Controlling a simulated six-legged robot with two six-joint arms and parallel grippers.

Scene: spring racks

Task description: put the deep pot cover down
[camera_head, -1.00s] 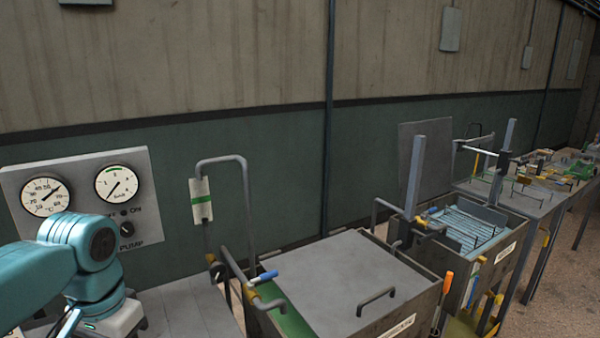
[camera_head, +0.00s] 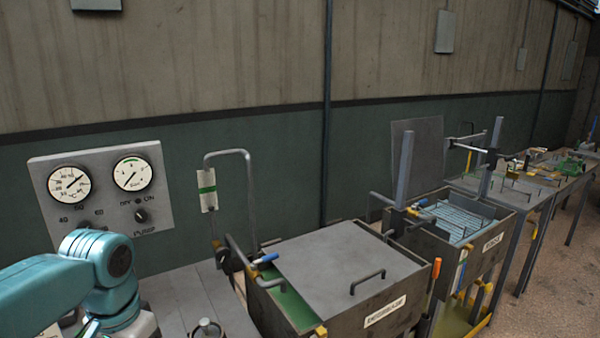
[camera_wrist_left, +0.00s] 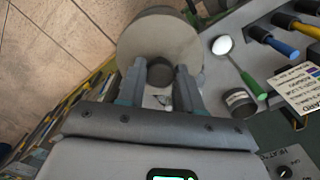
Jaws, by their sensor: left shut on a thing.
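In the left wrist view the deep pot cover appears to be a round, grey-beige disc (camera_wrist_left: 150,32) with a dark round knob in its middle. My left gripper (camera_wrist_left: 159,78) has its two fingers on either side of this knob and is shut on it. Whether the cover touches anything below cannot be told. In the head view my left arm comes in at the lower left, and its fingers and the cover are out of frame. My right gripper is in neither view.
Near the gripper are a dark round jar (camera_wrist_left: 238,103), a white spoon with a green handle (camera_wrist_left: 222,46) and a blue-handled tool (camera_wrist_left: 285,47). The head view shows a gauge panel (camera_head: 105,200), a grey-lidded tank (camera_head: 330,262) and an open tank (camera_head: 440,250). Tiled floor lies at the wrist view's left.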

